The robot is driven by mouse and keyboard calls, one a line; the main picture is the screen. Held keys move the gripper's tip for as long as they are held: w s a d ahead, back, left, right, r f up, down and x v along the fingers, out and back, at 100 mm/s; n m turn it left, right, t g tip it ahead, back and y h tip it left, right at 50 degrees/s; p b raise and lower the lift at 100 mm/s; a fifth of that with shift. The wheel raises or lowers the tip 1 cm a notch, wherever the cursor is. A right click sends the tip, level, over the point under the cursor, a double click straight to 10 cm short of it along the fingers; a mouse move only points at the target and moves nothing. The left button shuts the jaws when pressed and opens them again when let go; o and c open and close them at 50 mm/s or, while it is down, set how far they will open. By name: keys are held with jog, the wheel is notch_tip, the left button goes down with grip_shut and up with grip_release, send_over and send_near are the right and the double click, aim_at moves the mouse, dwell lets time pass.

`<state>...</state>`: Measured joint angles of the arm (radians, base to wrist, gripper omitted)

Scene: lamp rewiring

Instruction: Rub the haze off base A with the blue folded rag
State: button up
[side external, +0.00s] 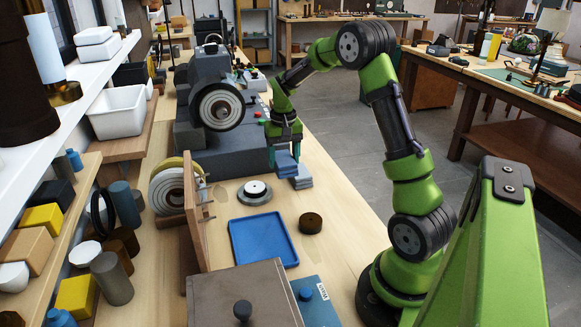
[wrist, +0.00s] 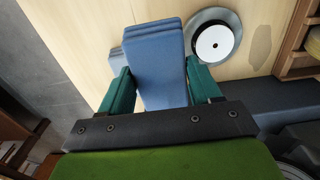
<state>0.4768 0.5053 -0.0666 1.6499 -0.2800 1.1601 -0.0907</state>
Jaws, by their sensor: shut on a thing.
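My gripper (side external: 285,152) has its teal fingers shut on a blue folded rag (side external: 286,165), which hangs below the fingertips above the bench. In the wrist view the rag (wrist: 157,50) is a layered blue slab between the two fingers (wrist: 160,76). A round grey base with a white top and a small dark centre (side external: 255,191) stands on the bench, left of and nearer the camera than the rag in the side view. It also shows in the wrist view (wrist: 214,42), right of the rag and apart from it. I cannot read which base is A, nor make out haze.
A grey-blue folded stack (side external: 302,181) lies right beside the held rag. A blue tray (side external: 262,240) and a dark brown disc (side external: 311,222) lie nearer the camera. An upright wooden board (side external: 197,215) and a grey machine with a wheel (side external: 220,106) stand to the left.

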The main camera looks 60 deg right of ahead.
jog(key=r, duration=0.2)
send_over(255, 186)
jog(key=shift+f, duration=2.05)
